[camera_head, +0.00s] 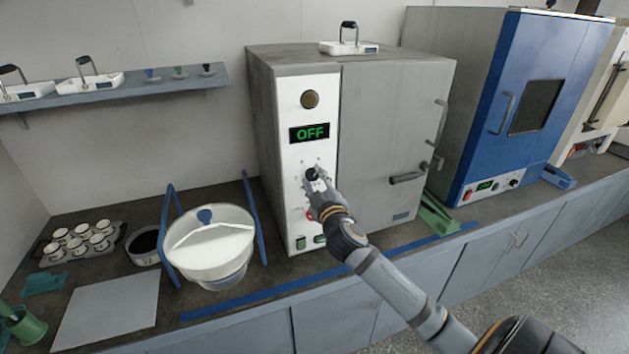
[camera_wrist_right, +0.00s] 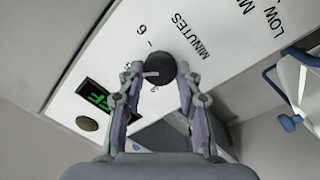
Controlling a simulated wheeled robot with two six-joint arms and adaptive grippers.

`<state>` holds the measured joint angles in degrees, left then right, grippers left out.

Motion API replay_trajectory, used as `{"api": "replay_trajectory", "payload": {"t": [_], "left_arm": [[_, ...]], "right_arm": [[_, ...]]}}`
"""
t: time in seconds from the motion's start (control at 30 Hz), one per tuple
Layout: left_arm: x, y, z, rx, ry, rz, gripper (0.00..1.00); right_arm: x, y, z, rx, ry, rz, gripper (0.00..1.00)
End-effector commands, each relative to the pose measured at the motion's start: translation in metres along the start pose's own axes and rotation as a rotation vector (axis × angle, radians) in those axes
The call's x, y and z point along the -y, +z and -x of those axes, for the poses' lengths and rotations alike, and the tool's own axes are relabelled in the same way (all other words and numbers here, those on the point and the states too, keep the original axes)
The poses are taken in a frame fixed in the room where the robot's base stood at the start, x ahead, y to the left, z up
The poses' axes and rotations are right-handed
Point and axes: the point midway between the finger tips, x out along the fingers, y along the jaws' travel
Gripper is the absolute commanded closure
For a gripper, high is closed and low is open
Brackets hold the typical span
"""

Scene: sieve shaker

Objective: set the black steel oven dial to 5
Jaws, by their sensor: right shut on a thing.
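The steel oven (camera_head: 395,140) stands on the counter, its door shut and its white panel facing me. Its display (camera_head: 309,132) reads OFF in green. The black dial (camera_head: 312,174) is on the panel below the display. My right gripper (camera_head: 317,183) is shut on the dial. In the right wrist view its two fingers (camera_wrist_right: 160,84) sit on either side of the round dial (camera_wrist_right: 161,66). A pale pointer mark on the dial faces left in that view. Print reading 6 and MINUTES shows beside it; other marks are partly hidden. My left gripper is out of view.
A white lidded bucket (camera_head: 212,250) between blue rails stands left of the oven. A blue oven (camera_head: 535,100) stands to the right, with a green rack (camera_head: 438,215) between. A tray of cups and a grey plate (camera_head: 108,310) lie further left.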

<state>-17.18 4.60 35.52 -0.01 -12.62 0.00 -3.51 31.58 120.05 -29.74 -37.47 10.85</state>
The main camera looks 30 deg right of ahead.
Motion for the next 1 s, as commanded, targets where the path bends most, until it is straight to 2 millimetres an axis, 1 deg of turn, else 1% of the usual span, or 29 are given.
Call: {"api": "replay_trajectory", "payload": {"t": [0.17,0.2,0.33,0.37,0.63,0.73,0.77,0.87,1.0], "left_arm": [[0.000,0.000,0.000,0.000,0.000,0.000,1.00],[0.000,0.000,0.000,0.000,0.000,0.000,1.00],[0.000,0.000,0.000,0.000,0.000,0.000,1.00],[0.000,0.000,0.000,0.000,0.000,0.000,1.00],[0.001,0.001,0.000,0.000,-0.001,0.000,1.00],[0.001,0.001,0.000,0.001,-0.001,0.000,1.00],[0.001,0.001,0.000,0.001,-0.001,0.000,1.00],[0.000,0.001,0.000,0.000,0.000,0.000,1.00],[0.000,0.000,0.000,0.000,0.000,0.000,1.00]], "right_arm": [[0.001,0.002,0.000,0.004,-0.002,0.000,0.97],[0.001,0.002,0.000,0.004,-0.002,0.001,0.62],[0.001,0.002,0.000,0.003,-0.002,0.001,0.44],[0.001,0.001,0.000,0.003,-0.002,0.001,0.42],[0.000,0.001,0.001,0.001,-0.001,0.002,0.42],[0.001,0.002,0.008,0.002,-0.002,0.007,0.42],[0.001,0.001,0.012,0.001,-0.002,0.007,0.42],[0.002,0.001,0.034,0.001,-0.005,0.009,0.42],[0.002,0.001,0.070,0.001,-0.007,0.011,0.42]]}}
